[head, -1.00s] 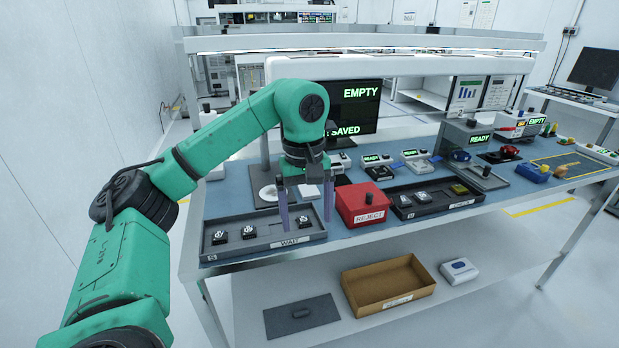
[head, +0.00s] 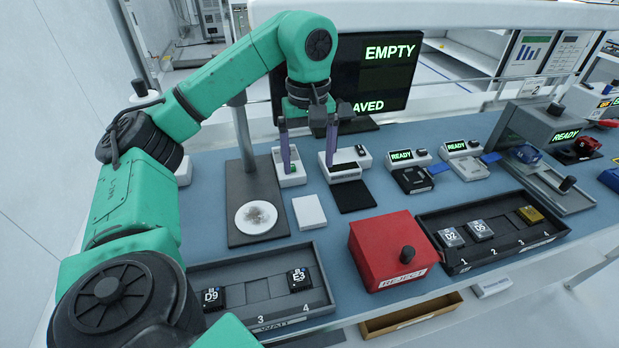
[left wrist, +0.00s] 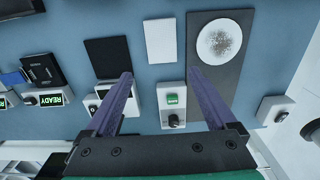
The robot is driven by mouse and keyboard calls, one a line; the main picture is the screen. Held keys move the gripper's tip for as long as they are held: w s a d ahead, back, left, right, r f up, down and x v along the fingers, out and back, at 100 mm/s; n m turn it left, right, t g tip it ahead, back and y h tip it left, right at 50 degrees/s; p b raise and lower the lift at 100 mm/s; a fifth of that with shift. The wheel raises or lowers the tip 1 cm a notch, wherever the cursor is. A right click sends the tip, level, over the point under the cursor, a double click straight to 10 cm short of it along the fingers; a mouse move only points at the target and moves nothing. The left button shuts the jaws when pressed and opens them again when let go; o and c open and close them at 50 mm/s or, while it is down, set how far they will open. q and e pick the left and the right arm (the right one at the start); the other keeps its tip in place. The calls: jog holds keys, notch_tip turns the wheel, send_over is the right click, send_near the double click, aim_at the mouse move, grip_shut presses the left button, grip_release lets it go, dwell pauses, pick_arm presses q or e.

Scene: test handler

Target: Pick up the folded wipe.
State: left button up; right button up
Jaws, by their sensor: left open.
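The folded wipe (head: 309,212) is a flat white rectangle lying on the blue bench mat, right of the dark plate with the round white disc. It also shows in the left wrist view (left wrist: 160,41), beyond the fingertips and roughly centred between them. My left gripper (head: 309,168) is open and empty, with its purple fingers pointing down; it also shows in the left wrist view (left wrist: 160,73). The gripper appears above the bench, apart from the wipe. In the head view its fingers overlap small white devices behind the wipe. My right gripper is not in view.
A dark plate (head: 245,185) with a post and speckled white disc (head: 256,217) stands left of the wipe. A black pad (head: 353,196) lies to its right. A red REJECT box (head: 378,250) and two dark trays (head: 540,232) (head: 255,272) are in front.

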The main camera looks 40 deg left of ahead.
pick_arm(q)
jog(key=b, duration=0.3)
send_over(307, 205)
jog(key=f, duration=0.5)
jog(key=shift+s+d+f, duration=0.2)
jog(key=shift+d+f, duration=0.1)
jog(key=shift+d, duration=0.05)
jog(key=f+b, duration=0.2)
jog(key=f, duration=0.1)
jog(key=f+b, duration=0.1)
jog(key=f, duration=0.1)
jog(key=shift+w+a, duration=0.1)
jog(key=shift+a, duration=0.25)
jog(key=shift+d+f, duration=0.1)
jog(key=shift+f, duration=0.45)
jog(key=c, duration=1.1)
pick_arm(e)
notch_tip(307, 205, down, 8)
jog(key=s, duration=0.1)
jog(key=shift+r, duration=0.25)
